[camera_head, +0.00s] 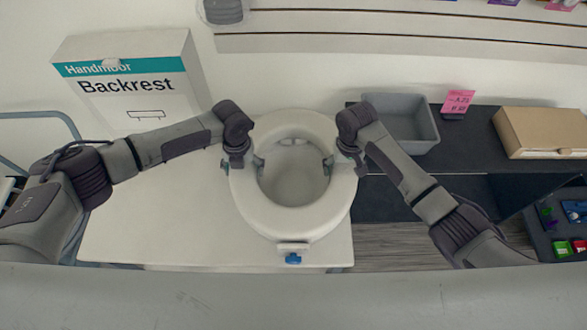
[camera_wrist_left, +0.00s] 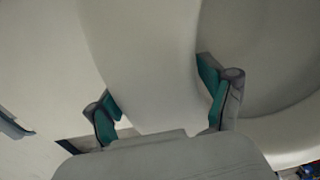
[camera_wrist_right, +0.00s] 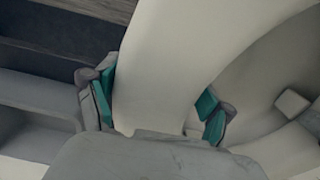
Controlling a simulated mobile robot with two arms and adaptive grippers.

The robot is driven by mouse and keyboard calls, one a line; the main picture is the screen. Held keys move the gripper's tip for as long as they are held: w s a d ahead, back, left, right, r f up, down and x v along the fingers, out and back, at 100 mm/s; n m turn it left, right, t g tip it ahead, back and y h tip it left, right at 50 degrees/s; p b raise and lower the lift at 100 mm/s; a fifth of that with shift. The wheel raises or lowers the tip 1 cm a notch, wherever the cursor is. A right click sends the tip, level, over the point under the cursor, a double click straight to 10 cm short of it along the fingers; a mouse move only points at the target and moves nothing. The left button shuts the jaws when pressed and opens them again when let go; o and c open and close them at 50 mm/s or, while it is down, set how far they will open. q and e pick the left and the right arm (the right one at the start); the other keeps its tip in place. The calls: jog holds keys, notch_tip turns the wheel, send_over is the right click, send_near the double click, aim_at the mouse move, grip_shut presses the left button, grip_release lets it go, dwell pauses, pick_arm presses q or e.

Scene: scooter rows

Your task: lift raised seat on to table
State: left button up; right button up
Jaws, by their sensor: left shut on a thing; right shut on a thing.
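The raised seat (camera_head: 291,228) is a white ring with a blue knob (camera_head: 293,258) at its front. In the head view it is over the right part of the white table (camera_head: 150,220), its right side reaching past the table's right edge. My left gripper (camera_head: 240,162) is shut on the left side of its rim, which also shows in the left wrist view (camera_wrist_left: 145,60). My right gripper (camera_head: 346,163) is shut on the right side of the rim, seen in the right wrist view (camera_wrist_right: 165,65). I cannot tell whether the seat touches the table.
A Handmoor Backrest box (camera_head: 135,85) stands at the table's back left. Right of the table is a dark shelf (camera_head: 470,150) with a grey bin (camera_head: 400,120), a pink price card (camera_head: 457,103) and a cardboard box (camera_head: 545,132). The table's left part is clear.

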pick_arm(q)
jog(key=c, duration=0.5)
pick_arm(e)
jog(key=c, duration=0.5)
pick_arm(q)
jog(key=shift+w+r, duration=0.1)
jog(key=shift+r, duration=0.1)
jog(key=shift+c, duration=0.2)
pick_arm(e)
jog(key=shift+w+r, duration=0.1)
jog(key=shift+r, duration=0.1)
jog(key=shift+c, duration=0.2)
